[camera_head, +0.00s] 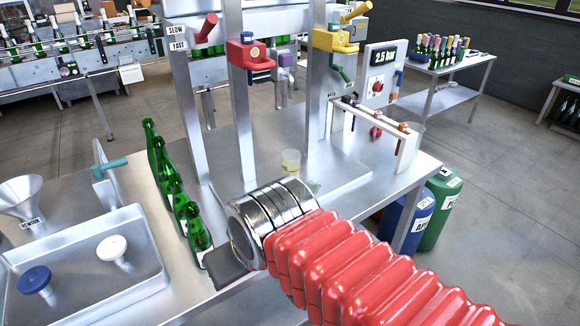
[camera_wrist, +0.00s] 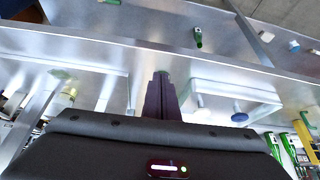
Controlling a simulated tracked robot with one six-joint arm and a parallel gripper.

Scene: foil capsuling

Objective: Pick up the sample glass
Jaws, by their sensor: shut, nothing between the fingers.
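The sample glass (camera_head: 290,162) stands upright on the grey metal worktop in the head view, with pale yellow liquid in it. It is just behind the metal cuff of my arm. In the wrist view, my gripper (camera_wrist: 161,80) shows its dark fingers together, with nothing between them. In the head view only a dark part of it shows beside the cuff, so its fingertips are hidden there. The glass is apart from this part. A blurred yellowish shape (camera_wrist: 68,94) at the left of the wrist view may be the glass; I cannot tell.
A row of green bottles (camera_head: 174,188) stands left of my arm. A metal tray (camera_head: 98,277) holds a white-topped and a blue-topped piece. A funnel (camera_head: 22,192) is at the far left. The machine's posts (camera_head: 240,105) rise behind the glass. A white rail (camera_head: 408,150) stands at the right.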

